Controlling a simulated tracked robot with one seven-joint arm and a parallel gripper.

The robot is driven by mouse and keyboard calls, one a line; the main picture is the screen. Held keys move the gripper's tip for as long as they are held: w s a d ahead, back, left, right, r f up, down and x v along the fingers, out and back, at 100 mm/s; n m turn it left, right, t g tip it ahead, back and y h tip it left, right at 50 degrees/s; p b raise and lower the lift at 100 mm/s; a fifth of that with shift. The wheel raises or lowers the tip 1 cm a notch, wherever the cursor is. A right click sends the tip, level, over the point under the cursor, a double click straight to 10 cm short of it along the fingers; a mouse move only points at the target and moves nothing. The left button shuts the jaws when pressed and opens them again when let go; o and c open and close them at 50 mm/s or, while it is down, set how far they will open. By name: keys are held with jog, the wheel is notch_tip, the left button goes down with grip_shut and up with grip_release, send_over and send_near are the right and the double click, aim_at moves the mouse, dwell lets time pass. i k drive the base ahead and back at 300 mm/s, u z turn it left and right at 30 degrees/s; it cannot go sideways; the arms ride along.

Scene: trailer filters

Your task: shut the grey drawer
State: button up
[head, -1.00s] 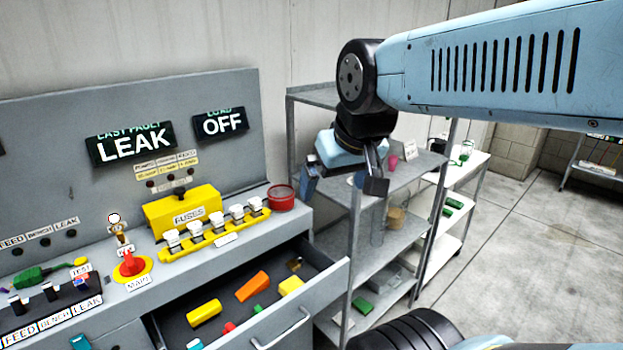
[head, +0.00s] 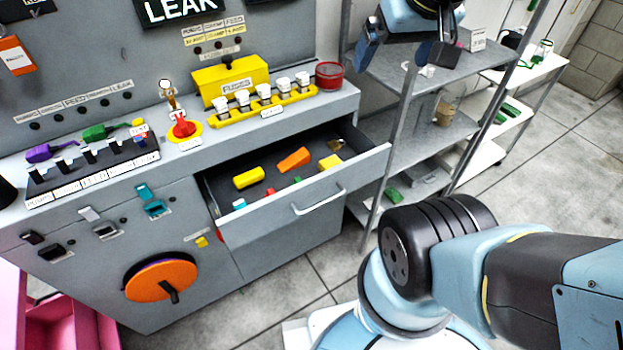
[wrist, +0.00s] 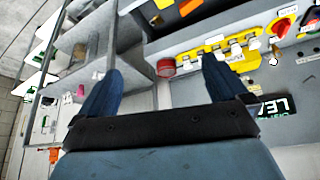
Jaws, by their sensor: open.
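The grey drawer (head: 330,222) is pulled out of the grey bench in the head view. It has a bar handle on its front (head: 318,201). Inside lie a yellow block (head: 249,178), an orange block (head: 294,159), another yellow block (head: 330,162) and several smaller pieces. My gripper (head: 404,52) is at the top of the head view, above and behind the drawer, in front of the shelf rack. It is open and empty, touching nothing that I can see. In the wrist view its two fingers (wrist: 160,85) are spread apart, with part of the drawer at the top.
The bench top carries a yellow fuse box (head: 232,80), a red round container (head: 329,75) and a red knob (head: 183,127). A grey shelf rack (head: 425,85) stands right of the bench. An orange wheel (head: 160,280) is on the bench front. Floor before the drawer is partly clear.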

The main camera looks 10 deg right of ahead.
aim_at(363, 162)
jog(key=z, duration=1)
jog(key=k, duration=1.6)
jog(key=u, duration=1)
jog(key=i, duration=1)
jog(key=z, duration=0.05)
